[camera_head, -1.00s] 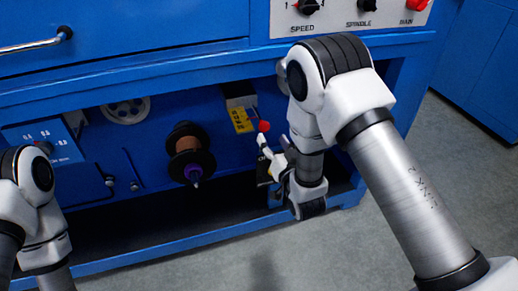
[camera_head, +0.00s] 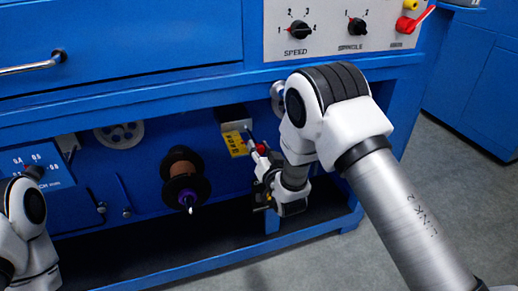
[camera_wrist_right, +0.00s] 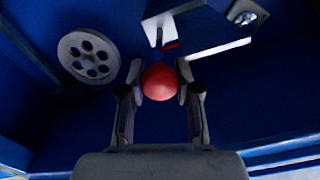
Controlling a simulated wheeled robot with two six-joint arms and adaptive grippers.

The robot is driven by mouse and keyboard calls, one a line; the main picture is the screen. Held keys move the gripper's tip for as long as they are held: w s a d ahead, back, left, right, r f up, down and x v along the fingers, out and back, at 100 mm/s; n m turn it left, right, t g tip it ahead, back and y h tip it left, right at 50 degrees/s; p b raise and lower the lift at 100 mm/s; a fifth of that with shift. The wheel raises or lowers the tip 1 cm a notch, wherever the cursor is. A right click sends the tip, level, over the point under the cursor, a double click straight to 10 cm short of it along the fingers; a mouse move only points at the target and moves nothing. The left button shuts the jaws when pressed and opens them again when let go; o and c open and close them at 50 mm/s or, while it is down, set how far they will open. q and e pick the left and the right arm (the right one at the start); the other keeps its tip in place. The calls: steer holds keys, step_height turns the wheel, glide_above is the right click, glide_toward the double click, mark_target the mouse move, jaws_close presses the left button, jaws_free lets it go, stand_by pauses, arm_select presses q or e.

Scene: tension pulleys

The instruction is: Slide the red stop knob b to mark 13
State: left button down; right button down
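The red stop knob (camera_head: 261,149) is a small red ball at the end of a yellow marked scale plate (camera_head: 236,143), under the blue bench. The scale's marks are too small to read. My right gripper (camera_head: 264,158) is at the knob. In the right wrist view the red knob (camera_wrist_right: 159,81) sits between the two fingertips of my right gripper (camera_wrist_right: 160,92), with a pad against each side, so it looks shut on the knob. My left arm shows at the left edge, but its gripper is out of view.
A copper spool (camera_head: 180,172) on a spindle is left of the knob. A grey holed pulley wheel (camera_head: 119,134) is further left; a holed wheel (camera_wrist_right: 89,57) also shows in the wrist view. A bottom rail (camera_head: 215,246) and the bench edge above bound the recess.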

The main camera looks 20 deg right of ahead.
steer(key=shift+w, duration=1.3)
steer(key=c, duration=0.8)
jaws_free()
steer(key=shift+s, duration=0.15)
steer(key=s, duration=1.1)
steer(key=shift+s+d, duration=0.2)
steer(key=shift+s, duration=0.2)
steer(key=shift+f, duration=0.1)
